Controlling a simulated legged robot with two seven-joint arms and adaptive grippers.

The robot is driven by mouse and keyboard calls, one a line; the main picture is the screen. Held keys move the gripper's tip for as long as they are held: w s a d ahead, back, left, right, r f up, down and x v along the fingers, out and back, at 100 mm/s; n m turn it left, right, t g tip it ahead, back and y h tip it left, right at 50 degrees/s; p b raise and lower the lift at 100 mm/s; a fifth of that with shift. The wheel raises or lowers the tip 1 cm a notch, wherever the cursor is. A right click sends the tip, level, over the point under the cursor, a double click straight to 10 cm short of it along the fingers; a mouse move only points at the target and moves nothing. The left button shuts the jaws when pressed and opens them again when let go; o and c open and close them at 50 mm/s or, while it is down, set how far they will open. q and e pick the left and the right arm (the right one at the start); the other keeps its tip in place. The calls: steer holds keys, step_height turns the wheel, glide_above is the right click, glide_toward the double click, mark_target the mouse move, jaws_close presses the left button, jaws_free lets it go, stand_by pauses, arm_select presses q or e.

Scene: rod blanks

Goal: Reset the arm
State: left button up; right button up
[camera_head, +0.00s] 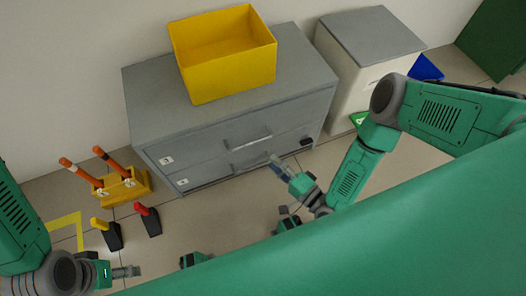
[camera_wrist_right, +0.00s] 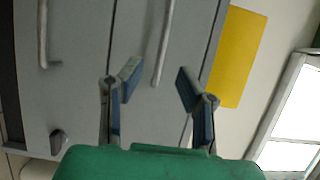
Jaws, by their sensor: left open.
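My right gripper (camera_head: 280,168) is in front of the grey drawer cabinet (camera_head: 150,97), near its lower drawer handle. The right wrist view shows its two fingers (camera_wrist_right: 158,84) spread apart with nothing between them; the cabinet front and handles (camera_wrist_right: 163,45) lie beyond. Whether the fingers touch the cabinet cannot be told. My left gripper (camera_head: 126,271) is low at the left, over the floor, and open. No object shows in it. Its arm enters from the left edge.
A yellow bin (camera_head: 228,82) stands on the cabinet. A yellow rack (camera_head: 125,189) holds two orange-and-dark rods (camera_head: 78,170) on the floor. Dark pieces with yellow (camera_head: 110,235) and red (camera_head: 148,220) tops stand nearby. A white grey-topped cabinet (camera_head: 345,88) is at the right.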

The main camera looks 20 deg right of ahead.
steer(key=shift+v, duration=0.85)
steer(key=s+a+n+g+h, duration=0.1)
steer(key=s+a+n+g, duration=0.25)
steer(key=n+g, duration=0.45)
steer(key=s+d+r+n+g+h, duration=0.65)
steer(key=s+d+r+g, duration=0.2)
steer(key=s+d, duration=0.5)
step_height(320, 180, up, 18)
steer(key=w+p, duration=0.2)
steer(key=p, duration=1.6)
steer(key=shift+d+m+t, duration=0.35)
